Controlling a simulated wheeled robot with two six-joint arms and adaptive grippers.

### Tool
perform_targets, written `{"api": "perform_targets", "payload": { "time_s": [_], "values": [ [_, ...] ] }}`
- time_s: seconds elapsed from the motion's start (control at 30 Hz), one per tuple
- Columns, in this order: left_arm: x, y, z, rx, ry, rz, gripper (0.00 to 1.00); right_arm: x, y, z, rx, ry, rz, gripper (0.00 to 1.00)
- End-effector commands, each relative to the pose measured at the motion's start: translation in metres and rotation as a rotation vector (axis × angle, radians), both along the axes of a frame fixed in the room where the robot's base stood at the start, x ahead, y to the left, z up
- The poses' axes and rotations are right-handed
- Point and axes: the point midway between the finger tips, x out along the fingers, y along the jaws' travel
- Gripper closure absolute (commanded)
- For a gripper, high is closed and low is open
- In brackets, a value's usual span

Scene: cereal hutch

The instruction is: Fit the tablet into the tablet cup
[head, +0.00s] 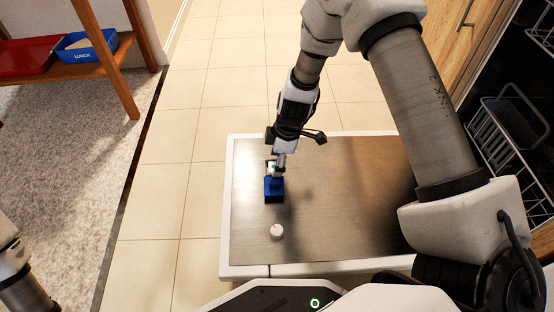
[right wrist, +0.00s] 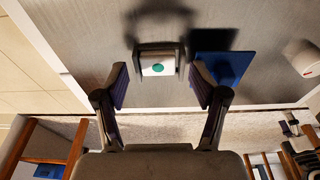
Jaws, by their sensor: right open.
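My right gripper (head: 279,172) is over the grey metal panel. In the right wrist view my right gripper (right wrist: 158,80) shows its two fingers apart, with a gap on each side of the tablet. The tablet (right wrist: 158,68) is a small white block with a teal round spot. It sits between dark side walls of what looks like the tablet cup (right wrist: 181,54); I cannot tell how deep it sits. Beside it is a blue flap or lid (right wrist: 222,68), which also shows in the head view (head: 273,187). In the head view the gripper partly hides the tablet.
A white round cap (head: 277,231) stands on the panel (head: 340,190) nearer my base. Wire racks (head: 510,125) are at the right. The panel's right part is clear.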

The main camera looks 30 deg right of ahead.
Motion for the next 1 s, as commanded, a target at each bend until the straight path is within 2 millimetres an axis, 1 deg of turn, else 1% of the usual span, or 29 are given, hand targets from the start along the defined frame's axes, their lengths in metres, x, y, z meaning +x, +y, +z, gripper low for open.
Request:
{"api": "perform_targets", "payload": {
  "time_s": [0.17, 0.27, 0.37, 0.47, 0.6, 0.7, 0.83, 1.0],
  "values": [
    [0.0, 0.0, 0.0, 0.0, 0.0, 0.0, 0.0, 0.0, 0.0, 0.0, 0.0, -0.001, 0.0, 0.3],
    [0.0, 0.0, 0.0, 0.0, 0.0, 0.0, 0.0, 0.0, -0.001, 0.005, 0.0, -0.001, 0.0, 0.3],
    [0.0, 0.0, 0.0, 0.0, 0.0, 0.0, 0.0, 0.0, -0.003, 0.019, 0.002, -0.003, 0.001, 0.3],
    [0.0, 0.0, 0.0, 0.0, 0.0, 0.0, 0.0, -0.002, -0.007, 0.043, 0.002, -0.007, 0.0, 0.3],
    [0.0, 0.0, 0.0, 0.0, 0.0, 0.0, 0.0, -0.005, -0.013, 0.079, 0.001, -0.006, 0.0, 0.3],
    [0.0, 0.0, 0.0, 0.0, 0.0, 0.0, 0.0, -0.008, -0.017, 0.1, 0.001, -0.005, -0.001, 0.3],
    [0.0, 0.0, 0.0, 0.0, 0.0, 0.0, 0.0, -0.01, -0.02, 0.115, 0.0, -0.002, 0.0, 0.3],
    [0.0, 0.0, 0.0, 0.0, 0.0, 0.0, 0.0, -0.01, -0.02, 0.118, 0.0, 0.0, -0.001, 0.3]
  ]
}}
